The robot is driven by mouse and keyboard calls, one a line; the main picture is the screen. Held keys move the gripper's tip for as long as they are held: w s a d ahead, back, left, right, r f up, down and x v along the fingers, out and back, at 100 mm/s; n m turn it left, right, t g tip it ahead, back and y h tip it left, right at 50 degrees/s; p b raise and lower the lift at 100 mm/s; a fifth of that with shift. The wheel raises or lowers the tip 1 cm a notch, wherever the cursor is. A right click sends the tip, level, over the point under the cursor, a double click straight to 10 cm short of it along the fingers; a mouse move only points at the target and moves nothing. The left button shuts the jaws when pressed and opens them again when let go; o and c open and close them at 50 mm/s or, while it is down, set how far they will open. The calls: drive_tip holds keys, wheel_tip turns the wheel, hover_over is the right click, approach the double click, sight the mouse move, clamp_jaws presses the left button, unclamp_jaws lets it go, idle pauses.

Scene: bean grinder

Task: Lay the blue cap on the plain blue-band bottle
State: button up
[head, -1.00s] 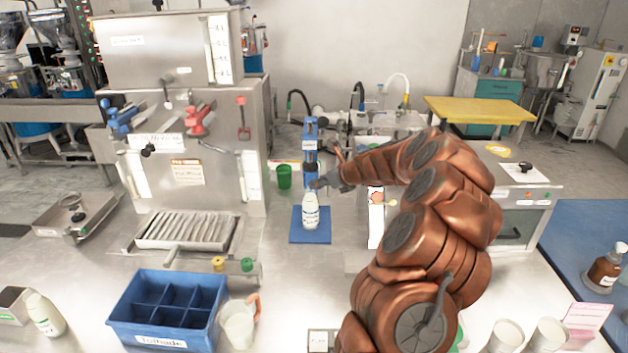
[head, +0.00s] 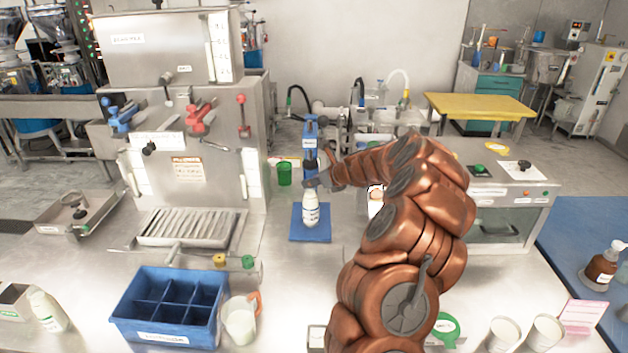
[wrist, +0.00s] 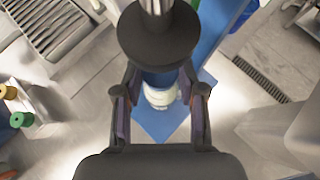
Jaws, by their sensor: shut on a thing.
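The white bottle (head: 311,213) with a printed label stands on a blue mat (head: 312,236) in front of the blue press stand (head: 310,140). My gripper (head: 314,183) is right at the bottle's top and hides it in the head view. In the wrist view my gripper (wrist: 160,80) has its fingertips closed on the sides of a blue cap (wrist: 158,79). The bottle (wrist: 161,97) shows just below the cap. I cannot tell whether the cap touches the bottle's mouth. A dark round press head (wrist: 158,34) on a metal rod covers part of the cap.
A steel machine (head: 185,140) stands to the left, with a green cup (head: 284,174) beside it. Another white bottle (head: 47,311) stands at far left.

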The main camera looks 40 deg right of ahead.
drive_tip(key=shift+f, duration=0.2)
drive_tip(key=o, duration=0.7)
drive_tip(key=shift+c, duration=0.2)
drive_tip(key=shift+r, duration=0.65)
drive_tip(key=b+v, duration=0.2)
drive_tip(key=v, duration=1)
drive_tip(key=shift+b, duration=0.3)
